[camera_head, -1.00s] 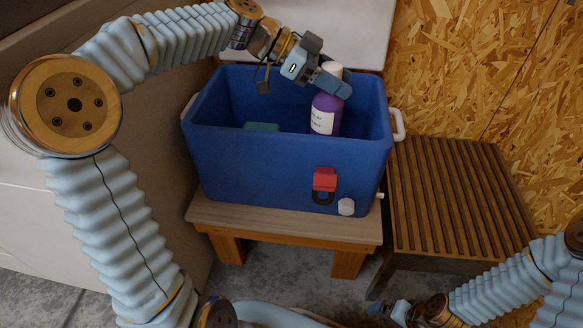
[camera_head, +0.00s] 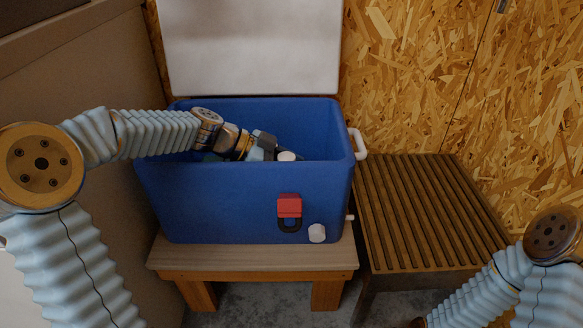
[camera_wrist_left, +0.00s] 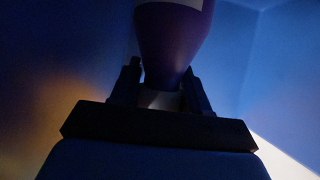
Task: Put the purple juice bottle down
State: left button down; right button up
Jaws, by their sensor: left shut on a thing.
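The purple juice bottle (camera_wrist_left: 172,40) shows in the left wrist view, with its neck between the two dark fingers of my left gripper (camera_wrist_left: 160,92). In the head view only its white cap (camera_head: 287,156) shows, just above the front rim of the blue cooler (camera_head: 245,205). My left gripper (camera_head: 270,150) is shut on the bottle and is down inside the open cooler. The bottle's body is hidden behind the cooler's front wall, so I cannot tell whether it touches the cooler floor. My right gripper is out of view.
The cooler stands on a small wooden bench (camera_head: 252,257), its white lid (camera_head: 250,45) open at the back. A slatted plank bench (camera_head: 425,210) to its right is bare. A red latch (camera_head: 289,206) and white drain knob (camera_head: 317,233) are on the cooler's front.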

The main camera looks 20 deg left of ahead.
pick_arm(q)
jog(key=c, duration=0.5)
grip_release()
jog(key=shift+c, duration=0.2)
jog(key=shift+r, duration=0.2)
jog(key=v, duration=0.7)
jog(key=shift+a, duration=0.25)
